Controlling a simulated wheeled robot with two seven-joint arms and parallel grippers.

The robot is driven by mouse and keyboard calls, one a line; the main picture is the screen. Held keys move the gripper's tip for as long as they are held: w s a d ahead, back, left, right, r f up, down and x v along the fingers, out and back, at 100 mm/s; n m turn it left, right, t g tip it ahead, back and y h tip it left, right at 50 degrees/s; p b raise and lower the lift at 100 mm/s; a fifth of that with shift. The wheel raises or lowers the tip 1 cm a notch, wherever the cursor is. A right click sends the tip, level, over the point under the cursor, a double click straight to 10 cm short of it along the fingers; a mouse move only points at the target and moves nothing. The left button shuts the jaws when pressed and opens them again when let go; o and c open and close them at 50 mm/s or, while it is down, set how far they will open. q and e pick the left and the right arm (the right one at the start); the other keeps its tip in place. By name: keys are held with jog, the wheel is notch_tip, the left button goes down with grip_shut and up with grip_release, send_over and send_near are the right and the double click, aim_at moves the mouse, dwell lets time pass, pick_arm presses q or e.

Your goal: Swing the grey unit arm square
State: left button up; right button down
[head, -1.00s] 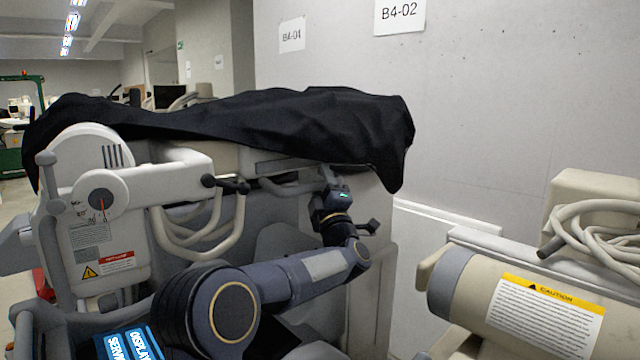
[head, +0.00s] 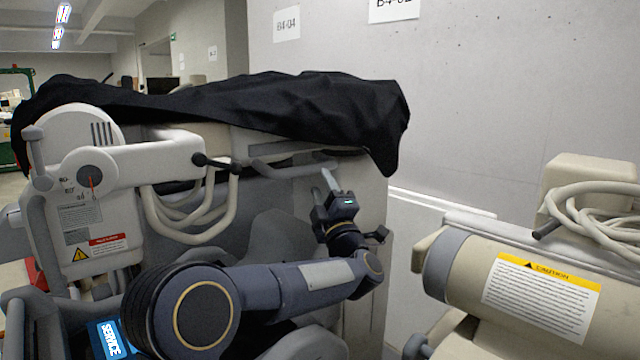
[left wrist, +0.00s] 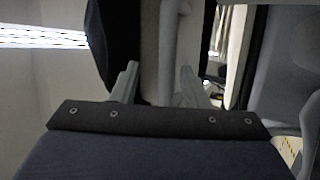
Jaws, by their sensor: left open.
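The grey unit (head: 95,225), with a round dial and a red-headed label, stands at the left under a black cover. Its thick pale arm (head: 160,160) reaches right to a dark-knobbed lever (head: 215,163). A grey bar (head: 285,171) runs farther right, below the cover. My left gripper (head: 326,181) is open near this bar's right end, fingers pointing up; contact cannot be told. In the left wrist view, the open left gripper (left wrist: 158,85) has a pale upright bar (left wrist: 171,50) between its fingers, from this angle. My right gripper is not in view.
The black cover (head: 270,110) hangs down at its right end, just above my left gripper. A beige unit (head: 465,270) with a caution label and coiled hose (head: 590,215) stands at the right. A plain wall (head: 480,110) is behind.

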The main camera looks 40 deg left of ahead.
aim_at(310, 170)
pick_arm(q)
notch_tip(310, 170, up, 4)
jog(key=r+n+g+h+p, duration=0.1)
jog(key=n+g+h+p, duration=0.45)
jog(key=g+p, duration=0.4)
jog(key=shift+n+t, duration=0.25)
jog(key=shift+t, duration=0.2)
jog(key=x, duration=0.2)
jog(key=p+x, duration=0.1)
jog(key=x, duration=0.1)
jog(key=p+x, duration=0.1)
jog(key=x, duration=0.2)
jog(key=shift+w+d+f, duration=0.1)
jog(key=shift+w+f, duration=0.15)
jog(key=shift+f, duration=0.15)
grip_shut()
